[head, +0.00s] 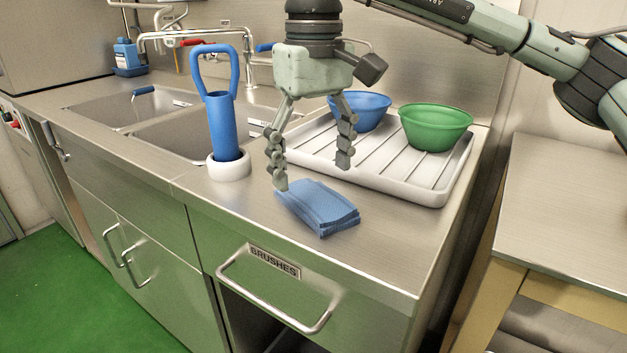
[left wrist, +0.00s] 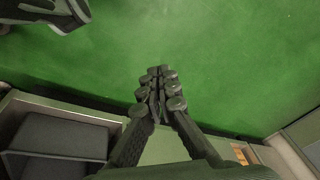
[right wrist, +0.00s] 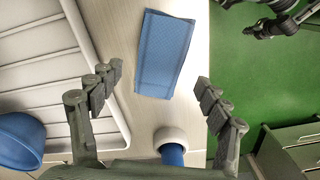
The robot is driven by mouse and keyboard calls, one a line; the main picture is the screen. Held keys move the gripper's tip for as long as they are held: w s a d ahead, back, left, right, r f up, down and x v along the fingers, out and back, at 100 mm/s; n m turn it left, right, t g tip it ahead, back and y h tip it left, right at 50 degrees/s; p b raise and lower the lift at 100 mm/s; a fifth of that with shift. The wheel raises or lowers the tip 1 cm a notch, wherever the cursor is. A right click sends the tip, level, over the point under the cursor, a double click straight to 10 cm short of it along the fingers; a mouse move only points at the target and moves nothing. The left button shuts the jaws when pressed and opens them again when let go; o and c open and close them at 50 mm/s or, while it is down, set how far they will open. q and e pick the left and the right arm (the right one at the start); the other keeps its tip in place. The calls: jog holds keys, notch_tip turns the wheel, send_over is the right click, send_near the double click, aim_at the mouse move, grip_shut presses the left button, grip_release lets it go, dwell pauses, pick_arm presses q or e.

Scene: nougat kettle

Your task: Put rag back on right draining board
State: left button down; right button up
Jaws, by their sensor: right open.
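A folded blue rag (head: 318,207) lies on the steel worktop, just in front of the white ribbed draining board (head: 452,180). My right gripper (head: 312,176) is open and empty, pointing down above the worktop near the rag's back edge. In the right wrist view the rag (right wrist: 165,55) shows beyond and between the open fingers (right wrist: 159,80), with the draining board (right wrist: 40,58) to its left.
A blue bowl (head: 361,110) and a green bowl (head: 435,128) stand on the back of the draining board. A blue looped-handle tool (head: 222,125) stands in a white holder (head: 229,168) left of the right gripper. The brushes drawer (head: 275,285) is below. The board's front part is clear.

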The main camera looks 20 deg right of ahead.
aim_at(313, 194)
pick_arm(q)
jog(key=shift+w+f, duration=0.1)
jog(key=shift+f, duration=0.25)
pick_arm(e)
notch_tip(313, 194, up, 9)
jog(key=shift+s, duration=0.1)
